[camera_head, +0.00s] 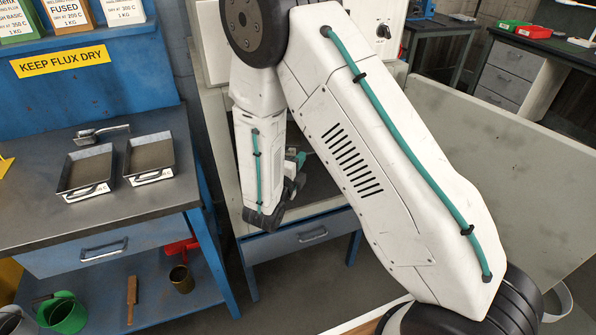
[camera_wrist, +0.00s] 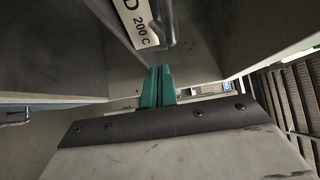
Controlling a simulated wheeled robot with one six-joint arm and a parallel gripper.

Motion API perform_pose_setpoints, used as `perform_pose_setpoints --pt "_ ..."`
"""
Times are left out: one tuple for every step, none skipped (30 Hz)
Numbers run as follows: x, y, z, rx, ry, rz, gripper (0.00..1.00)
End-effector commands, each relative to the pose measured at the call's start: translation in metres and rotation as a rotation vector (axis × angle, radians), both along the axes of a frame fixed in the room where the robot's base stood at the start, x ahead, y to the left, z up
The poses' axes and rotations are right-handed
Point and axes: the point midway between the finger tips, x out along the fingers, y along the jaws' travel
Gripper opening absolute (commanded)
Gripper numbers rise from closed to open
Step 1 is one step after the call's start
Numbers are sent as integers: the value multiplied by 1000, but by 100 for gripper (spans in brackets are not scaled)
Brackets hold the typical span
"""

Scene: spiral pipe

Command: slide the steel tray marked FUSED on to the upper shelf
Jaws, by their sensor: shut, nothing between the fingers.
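In the wrist view, a white label (camera_wrist: 141,24) reading "D" and "200 C" shows at the top edge, the rest of its text cut off. A metal handle (camera_wrist: 168,22) is beside it; the tray they belong to is mostly out of frame. My gripper (camera_wrist: 158,72) has its teal fingers together and empty, just below the label and handle, with no clear contact. In the head view my gripper (camera_head: 299,159) is partly hidden behind my arm, in front of a pale cabinet. My arm hides the shelves and any tray there.
Two steel trays, a left one (camera_head: 86,172) and a right one (camera_head: 151,160), stand on the blue bench (camera_head: 110,215), their labels too small to read. A scoop (camera_head: 102,131) lies behind them. A pale panel (camera_head: 500,160) stands to the right. A drawer (camera_head: 300,240) is below the cabinet.

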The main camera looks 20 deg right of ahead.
Motion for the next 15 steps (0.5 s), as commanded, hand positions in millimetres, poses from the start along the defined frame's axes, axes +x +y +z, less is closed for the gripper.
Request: perform_pose_setpoints --pt "6 0 0 0 0 -1 0" --pt "8 0 0 0 0 -1 0" --pt "11 0 0 -1 1 -1 0" --pt "13 0 0 -1 -1 -1 0" --pt "14 0 0 -1 -1 -1 0" --pt "15 0 0 -1 -1 0 0" --pt "16 0 0 -1 -1 0 0" --pt "16 0 0 -1 1 0 0" --pt "16 0 0 -1 1 0 0" --pt "17 0 0 -1 1 0 0" --pt "16 0 0 -1 1 0 0" --pt "16 0 0 -1 1 0 0" --pt "16 0 0 -1 1 0 0" --pt "16 0 0 -1 1 0 0" --pt "16 0 0 -1 1 0 0"
